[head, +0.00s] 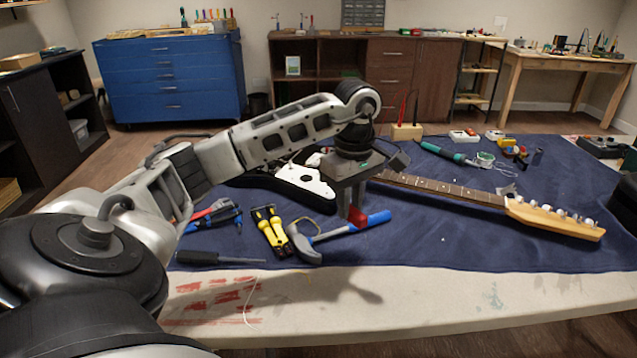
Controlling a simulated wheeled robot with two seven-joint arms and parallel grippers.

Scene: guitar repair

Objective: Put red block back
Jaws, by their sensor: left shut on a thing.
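My left gripper (351,207) reaches over the middle of the workbench with its fingers pointing down. It is shut on a small red block (357,217). The block is partly hidden by a finger. It is just above or against the blue-handled hammer (350,228) on the cloth; I cannot tell whether they touch. My right gripper is not in view.
An electric guitar (455,192) lies behind the gripper, its body partly hidden by my arm. Yellow-handled tools (270,230), pliers (215,216) and a dark screwdriver (212,258) lie left. A wooden tool holder (406,131) stands behind. The blue cloth (440,245) is clear at front right.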

